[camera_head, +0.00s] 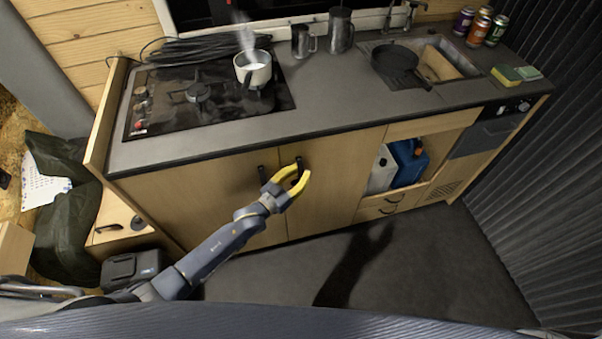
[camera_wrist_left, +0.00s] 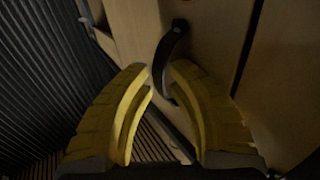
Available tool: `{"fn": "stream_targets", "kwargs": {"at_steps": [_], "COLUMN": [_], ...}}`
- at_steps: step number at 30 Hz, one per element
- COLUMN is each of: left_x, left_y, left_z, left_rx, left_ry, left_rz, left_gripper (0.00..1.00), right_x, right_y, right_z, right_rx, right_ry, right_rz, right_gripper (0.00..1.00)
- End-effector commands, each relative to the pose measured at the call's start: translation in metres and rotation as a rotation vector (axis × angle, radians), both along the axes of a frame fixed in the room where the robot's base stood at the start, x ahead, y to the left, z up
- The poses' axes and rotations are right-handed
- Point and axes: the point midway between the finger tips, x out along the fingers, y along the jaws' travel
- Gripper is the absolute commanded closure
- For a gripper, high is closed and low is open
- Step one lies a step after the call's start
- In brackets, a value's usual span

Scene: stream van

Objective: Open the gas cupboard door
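Two plain wooden cupboard doors sit side by side under the worktop, a left door (camera_head: 215,192) and a right door (camera_head: 335,185). Both look shut; no label shows which is the gas cupboard. Black handles are near their meeting edges: the left handle (camera_head: 262,173) and the right handle (camera_head: 299,163). My left gripper (camera_head: 303,173), with yellow fingers, is at the right handle. In the left wrist view a black curved handle (camera_wrist_left: 172,45) has its lower part between the parted fingers (camera_wrist_left: 163,72). I cannot tell if they touch it. My right gripper is not in view.
A steaming pot (camera_head: 253,75) stands on the hob (camera_head: 205,98). A pan (camera_head: 395,62) is at the sink, with cans (camera_head: 478,30) behind. An open shelf holds a blue container (camera_head: 408,162). The dark floor (camera_head: 430,265) in front is clear.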

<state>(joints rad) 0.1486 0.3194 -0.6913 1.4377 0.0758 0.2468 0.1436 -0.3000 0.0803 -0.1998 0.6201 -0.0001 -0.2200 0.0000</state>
Motion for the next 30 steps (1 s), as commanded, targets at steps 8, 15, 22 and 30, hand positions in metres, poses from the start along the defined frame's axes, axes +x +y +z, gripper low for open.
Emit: {"fn": "stream_targets", "kwargs": {"at_steps": [8, 15, 22, 30], "left_x": [0.0, 0.0, -0.005, -0.03], "left_y": [0.0, 0.0, -0.002, -0.005], "left_z": [0.0, 0.0, 0.0, 0.0], "left_rx": [0.0, 0.0, -0.004, -0.009], "left_ry": [0.0, 0.0, 0.002, 0.005], "left_rz": [0.0, 0.0, 0.019, 0.124], "left_gripper": [1.0, 1.0, 1.0, 1.0], "right_x": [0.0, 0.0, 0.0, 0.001], "right_y": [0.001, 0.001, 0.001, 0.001], "right_z": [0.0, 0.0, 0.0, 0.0], "right_rx": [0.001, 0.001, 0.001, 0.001], "right_ry": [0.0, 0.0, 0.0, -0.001], "right_rz": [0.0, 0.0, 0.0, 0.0], "right_gripper": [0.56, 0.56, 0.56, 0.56]}}
